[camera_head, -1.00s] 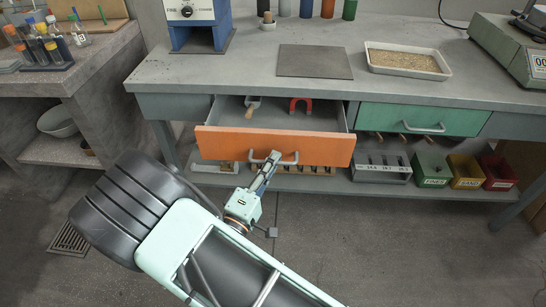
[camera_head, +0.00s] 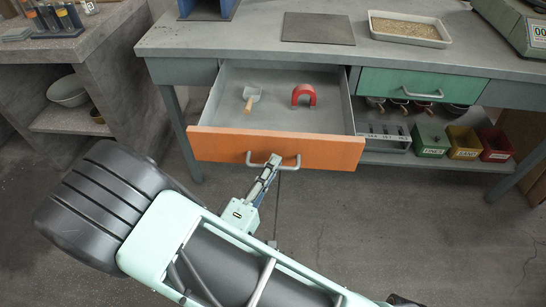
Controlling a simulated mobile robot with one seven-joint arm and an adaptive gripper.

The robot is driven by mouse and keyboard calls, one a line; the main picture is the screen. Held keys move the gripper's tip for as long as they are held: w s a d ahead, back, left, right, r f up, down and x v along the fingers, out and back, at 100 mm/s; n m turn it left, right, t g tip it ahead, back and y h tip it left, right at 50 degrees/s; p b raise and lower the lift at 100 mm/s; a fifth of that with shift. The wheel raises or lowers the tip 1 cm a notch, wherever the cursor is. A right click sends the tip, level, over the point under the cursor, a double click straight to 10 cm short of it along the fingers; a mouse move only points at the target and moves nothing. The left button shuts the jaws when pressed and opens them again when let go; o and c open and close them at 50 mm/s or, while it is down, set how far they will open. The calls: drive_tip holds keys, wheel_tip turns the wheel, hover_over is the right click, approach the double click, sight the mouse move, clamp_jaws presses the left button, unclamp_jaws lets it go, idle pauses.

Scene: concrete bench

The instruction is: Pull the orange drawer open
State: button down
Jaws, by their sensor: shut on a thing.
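The orange drawer (camera_head: 222,146) is pulled well out from under the bench. Its grey inside is in view, holding a small scoop with a wooden handle (camera_head: 251,98) and a red horseshoe magnet (camera_head: 304,95). A metal bar handle (camera_head: 290,165) is on the orange front. My gripper (camera_head: 273,163) is shut on this handle, near its middle. My gripper and arm come from below, in front of the drawer. The fingertips are small in the picture.
The green drawer (camera_head: 400,86) to the right is shut. Below it, green, yellow and red bins (camera_head: 464,143) stand on the lower shelf. A tray of grain (camera_head: 408,27) and a dark plate (camera_head: 318,28) lie on the bench top (camera_head: 250,38). Floor at the right is clear.

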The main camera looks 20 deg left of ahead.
drive_tip(key=shift+s, duration=0.2)
drive_tip(key=c, duration=2)
unclamp_jaws()
drive_tip(key=shift+c, duration=0.2)
drive_tip(key=shift+s, duration=0.1)
drive_tip(key=v, duration=1.1)
drive_tip(key=shift+s, duration=0.4)
drive_tip(key=shift+f, duration=0.1)
